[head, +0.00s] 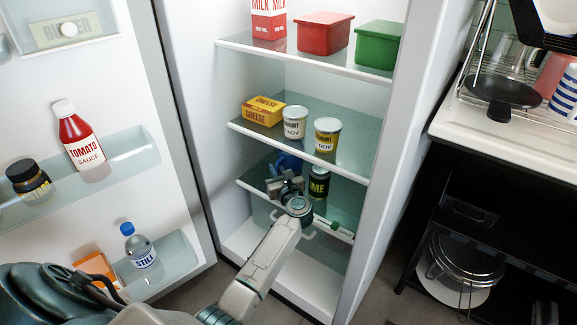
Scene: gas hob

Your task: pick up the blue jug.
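The blue jug (290,162) stands on the lowest glass shelf of the open fridge, in the head view. Only part of its blue upper body shows; its lower part is hidden behind my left gripper. My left gripper (284,184) is at the front of that shelf, right before the jug, with its arm reaching in from the lower left. I cannot tell whether its fingers touch the jug or how far apart they are. My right gripper is not in view.
A dark jar (319,183) stands close to the right of the jug. The shelf above (345,160) holds a cheese box (263,110) and two yoghurt pots (295,122), low over my gripper. The open fridge door (115,110) is at left; the fridge side wall bounds the right.

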